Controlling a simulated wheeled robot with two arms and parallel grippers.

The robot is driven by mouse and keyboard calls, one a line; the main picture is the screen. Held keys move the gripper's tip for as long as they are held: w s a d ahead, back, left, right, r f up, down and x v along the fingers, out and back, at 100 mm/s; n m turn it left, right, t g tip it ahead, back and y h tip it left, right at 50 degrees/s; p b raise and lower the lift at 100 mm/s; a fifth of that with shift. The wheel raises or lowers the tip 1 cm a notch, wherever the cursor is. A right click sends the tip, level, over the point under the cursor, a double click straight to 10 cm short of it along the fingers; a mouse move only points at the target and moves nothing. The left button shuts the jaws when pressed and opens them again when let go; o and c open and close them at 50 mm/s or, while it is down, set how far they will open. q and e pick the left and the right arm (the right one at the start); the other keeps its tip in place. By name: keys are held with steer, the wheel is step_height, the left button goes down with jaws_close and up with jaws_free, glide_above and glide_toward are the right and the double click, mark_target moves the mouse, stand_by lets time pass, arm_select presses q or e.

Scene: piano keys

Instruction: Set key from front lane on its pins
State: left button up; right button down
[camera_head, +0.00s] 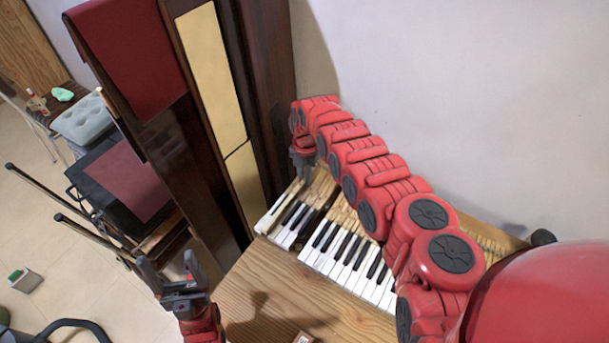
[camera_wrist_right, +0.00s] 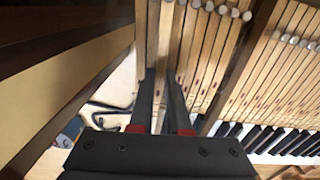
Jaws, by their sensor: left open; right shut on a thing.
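My right gripper (camera_head: 303,174) points down at the left end of the keyboard's rear part. In the right wrist view its two dark fingers (camera_wrist_right: 163,88) are shut on a pale wooden key (camera_wrist_right: 164,45), whose bar runs between them. The key lies alongside the other key bars (camera_wrist_right: 205,60) at the left edge of the row; whether it rests on its pins is hidden. In the head view a white key front (camera_head: 272,216) shows at the far left of the keyboard (camera_head: 345,262). My left gripper (camera_head: 166,266) is open and empty, left of the wooden bench top (camera_head: 255,290).
A dark gap (camera_wrist_right: 238,75) splits the key bars into two groups. A tall dark cabinet with a yellow panel (camera_head: 212,75) stands close left of the keyboard. A small block (camera_head: 303,338) lies at the bench's front. The bench top's middle is clear.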

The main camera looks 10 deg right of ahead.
steer(key=shift+f+b, duration=0.35)
steer(key=shift+b, duration=0.05)
steer(key=c, duration=1.2)
jaws_free()
steer(key=shift+r+p, duration=0.9)
steer(key=shift+r, duration=0.25)
steer(key=o, duration=0.5)
steer(key=shift+o, duration=0.2)
